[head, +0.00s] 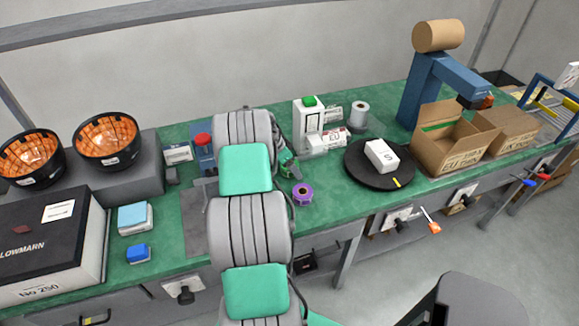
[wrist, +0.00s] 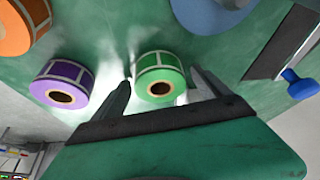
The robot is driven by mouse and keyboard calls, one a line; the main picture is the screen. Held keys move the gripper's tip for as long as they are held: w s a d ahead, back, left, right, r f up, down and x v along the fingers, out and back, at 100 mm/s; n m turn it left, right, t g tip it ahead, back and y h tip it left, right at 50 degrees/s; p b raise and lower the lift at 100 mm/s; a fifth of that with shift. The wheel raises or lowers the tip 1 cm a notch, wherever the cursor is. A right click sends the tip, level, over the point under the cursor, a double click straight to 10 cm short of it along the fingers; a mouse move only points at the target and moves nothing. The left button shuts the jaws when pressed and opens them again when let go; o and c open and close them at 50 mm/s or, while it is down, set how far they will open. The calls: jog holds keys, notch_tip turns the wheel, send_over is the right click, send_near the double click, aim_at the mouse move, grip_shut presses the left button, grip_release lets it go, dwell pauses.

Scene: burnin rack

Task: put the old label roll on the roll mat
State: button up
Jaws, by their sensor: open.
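My gripper (wrist: 162,78) is open, with one finger on each side of a green label roll (wrist: 158,75) in the wrist view. No clear grip on the roll shows. In the head view my gripper (head: 289,168) is low over the bench, partly hidden by my arm. An orange roll (wrist: 20,25) is at the wrist view's upper left corner. Which roll is the old one, and which surface is the roll mat, I cannot tell.
A white printer-like box (head: 309,128) and a grey-white roll (head: 359,113) stand behind my gripper. A black turntable (head: 362,172) with a white box is to the right. An open carton (head: 440,150) and a blue arm-like stand (head: 425,95) are farther right.

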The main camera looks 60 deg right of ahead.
jog(key=shift+c, duration=0.5)
jog(key=c, duration=1.6)
jog(key=shift+o, duration=0.2)
jog(key=shift+r, duration=0.15)
